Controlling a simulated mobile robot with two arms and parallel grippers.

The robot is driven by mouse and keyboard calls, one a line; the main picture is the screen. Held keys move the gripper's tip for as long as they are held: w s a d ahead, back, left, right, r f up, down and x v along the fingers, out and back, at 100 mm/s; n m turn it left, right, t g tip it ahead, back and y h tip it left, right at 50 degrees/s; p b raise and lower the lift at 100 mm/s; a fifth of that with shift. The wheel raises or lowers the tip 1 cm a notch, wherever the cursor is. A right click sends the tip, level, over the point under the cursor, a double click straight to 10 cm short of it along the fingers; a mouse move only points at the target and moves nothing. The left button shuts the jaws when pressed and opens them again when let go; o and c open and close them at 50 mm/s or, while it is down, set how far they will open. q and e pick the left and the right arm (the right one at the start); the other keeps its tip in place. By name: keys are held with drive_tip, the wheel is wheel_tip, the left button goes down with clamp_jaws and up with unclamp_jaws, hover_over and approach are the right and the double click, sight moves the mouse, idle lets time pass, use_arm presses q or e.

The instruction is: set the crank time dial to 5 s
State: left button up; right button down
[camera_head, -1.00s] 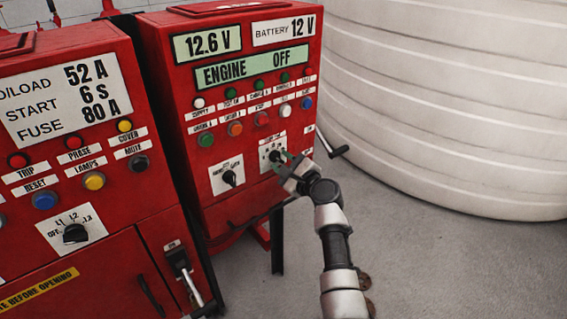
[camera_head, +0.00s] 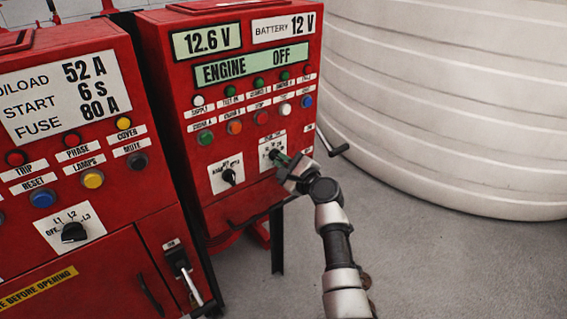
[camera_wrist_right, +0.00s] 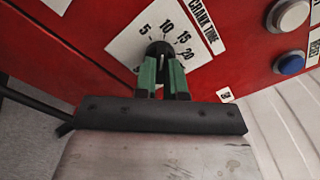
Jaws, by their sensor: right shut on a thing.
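The crank time dial is a black knob (camera_wrist_right: 157,48) on a white plate (camera_wrist_right: 122,45) marked 5, 10, 15 and 20 in the right wrist view. In the head view its plate (camera_head: 267,146) is on the right red panel, partly hidden by my gripper. My right gripper (camera_wrist_right: 162,72) has green fingers, one on each side of the knob, and is shut on it. The fingers cover the knob's lower part, and I cannot tell for sure which number it points to. My left gripper is not in view.
A second black selector (camera_head: 229,176) is left of the dial. Coloured buttons (camera_head: 262,117) are above the dial. The display (camera_head: 238,66) reads ENGINE OFF. A large white ribbed tank (camera_head: 450,100) stands to the right.

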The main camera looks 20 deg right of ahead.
drive_tip(key=n+b, duration=0.1)
drive_tip(key=n, duration=0.2)
drive_tip(key=shift+f+n+b, duration=0.1)
drive_tip(key=shift+n+b, duration=0.2)
drive_tip(key=shift+n, duration=0.1)
drive_tip(key=shift+n+b, duration=0.55)
drive_tip(key=shift+n, duration=0.85)
drive_tip(key=c, duration=1.2)
unclamp_jaws()
drive_tip(key=v, duration=1.1)
drive_tip(key=shift+b, duration=0.3)
